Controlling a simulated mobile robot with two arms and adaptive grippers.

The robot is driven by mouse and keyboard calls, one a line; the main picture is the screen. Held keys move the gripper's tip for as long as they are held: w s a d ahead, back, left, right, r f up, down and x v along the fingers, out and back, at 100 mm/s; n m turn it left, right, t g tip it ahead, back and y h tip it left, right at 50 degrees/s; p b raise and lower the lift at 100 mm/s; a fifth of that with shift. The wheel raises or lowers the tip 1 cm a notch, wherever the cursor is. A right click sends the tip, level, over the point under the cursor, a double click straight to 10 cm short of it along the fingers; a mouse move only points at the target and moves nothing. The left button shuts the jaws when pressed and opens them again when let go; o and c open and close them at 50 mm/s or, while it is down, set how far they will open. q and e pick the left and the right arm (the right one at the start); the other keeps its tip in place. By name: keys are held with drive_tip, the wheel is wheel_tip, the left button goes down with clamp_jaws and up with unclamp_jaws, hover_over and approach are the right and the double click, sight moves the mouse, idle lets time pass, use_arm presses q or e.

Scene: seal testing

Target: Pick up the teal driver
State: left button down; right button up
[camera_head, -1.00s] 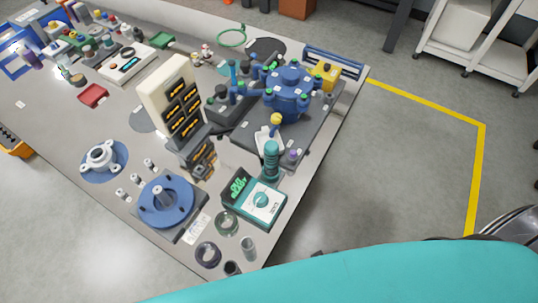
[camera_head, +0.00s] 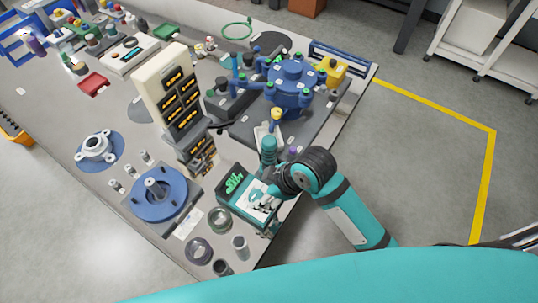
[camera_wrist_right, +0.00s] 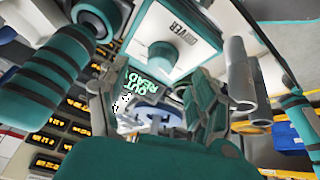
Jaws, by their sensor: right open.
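The teal driver (camera_head: 268,148) stands upright with its ribbed handle on top, behind a teal and white box in the head view. In the right wrist view a teal handle with dark bands (camera_wrist_right: 45,82), apparently the driver, is at the left, outside the fingers. My right gripper (camera_head: 262,197) is over the box, in front of the driver and apart from it. Its open, empty fingers (camera_wrist_right: 155,108) show in the wrist view. The box (camera_head: 229,186) carries a green display, and its "DRIVER" label (camera_wrist_right: 168,38) shows in the wrist view. My left gripper is not in view.
A blue round fixture (camera_head: 160,195) and a beige tower with yellow displays (camera_head: 165,80) stand left of the box. A blue multi-port housing (camera_head: 290,85) is behind the driver. Rings and small cylinders (camera_head: 240,246) sit near the table's front edge.

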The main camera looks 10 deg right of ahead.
drive_tip(key=w+a+r+n, duration=0.2)
drive_tip(key=a+r+n, duration=0.25)
drive_tip(key=n, duration=0.25)
drive_tip(key=n+g+h, duration=0.3)
drive_tip(key=n+h, duration=0.2)
drive_tip(key=n, duration=1.1)
approach(270, 140)
drive_tip(key=shift+d+f, duration=0.1)
drive_tip(key=shift+d, duration=0.1)
wheel_tip(270, 140, down, 11)
drive_tip(key=shift+w+f+p, duration=0.1)
drive_tip(key=shift+f+p, duration=0.05)
drive_tip(key=shift+p, duration=0.4)
drive_tip(key=shift+w+f+p, duration=0.2)
drive_tip(key=shift+f+p, duration=0.45)
drive_tip(key=shift+f, duration=2.1)
drive_tip(key=shift+c, duration=0.2)
